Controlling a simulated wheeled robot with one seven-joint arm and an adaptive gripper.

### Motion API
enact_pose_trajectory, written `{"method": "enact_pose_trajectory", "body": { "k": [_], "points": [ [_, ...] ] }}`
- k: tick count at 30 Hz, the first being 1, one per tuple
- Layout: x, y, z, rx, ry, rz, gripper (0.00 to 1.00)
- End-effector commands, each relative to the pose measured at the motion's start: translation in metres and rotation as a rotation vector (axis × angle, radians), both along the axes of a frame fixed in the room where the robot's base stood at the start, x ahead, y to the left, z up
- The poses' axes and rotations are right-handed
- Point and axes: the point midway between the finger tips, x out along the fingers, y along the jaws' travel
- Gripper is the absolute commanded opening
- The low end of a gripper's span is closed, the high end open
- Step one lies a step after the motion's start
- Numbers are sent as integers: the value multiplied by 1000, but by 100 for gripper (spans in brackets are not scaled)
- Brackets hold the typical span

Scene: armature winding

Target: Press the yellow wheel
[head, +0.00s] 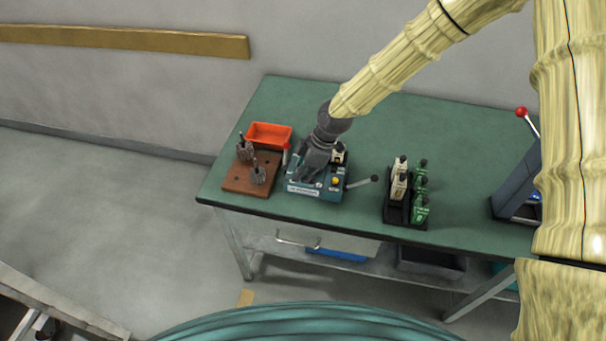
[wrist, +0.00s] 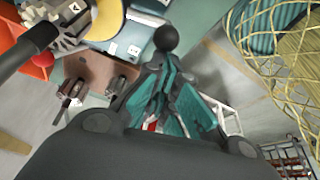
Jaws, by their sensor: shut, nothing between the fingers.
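The small yellow wheel (head: 335,182) is on the front right of the teal machine (head: 318,194) on the green bench. My gripper (head: 307,178) is shut and empty, low over the left part of the machine's top, pointing down, with the wheel to its right. I cannot tell whether its tips touch the machine. In the wrist view part of a yellow round piece (wrist: 106,20) shows at the upper left beside the machine's pale labelled surface (wrist: 130,42). My gripper's dark body fills the bottom of that view. My gripper hides part of the machine's top in the head view.
A lever with a dark knob (head: 374,178) sticks out right of the machine. A brown board (head: 238,186) with metal armatures and an orange tray (head: 269,131) stand left. A dark rack (head: 405,215) with green and cream pieces stands right.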

Motion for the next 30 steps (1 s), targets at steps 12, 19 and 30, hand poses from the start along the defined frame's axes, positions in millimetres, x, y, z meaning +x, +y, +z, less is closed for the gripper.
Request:
{"method": "enact_pose_trajectory", "body": {
  "k": [12, 19, 30],
  "points": [
    [-1, 30, 7, 0, 0, -5, 0],
    [0, 27, 24, 1, -2, -9, 0],
    [1, 10, 69, 2, -3, -10, 0]
  ]
}}
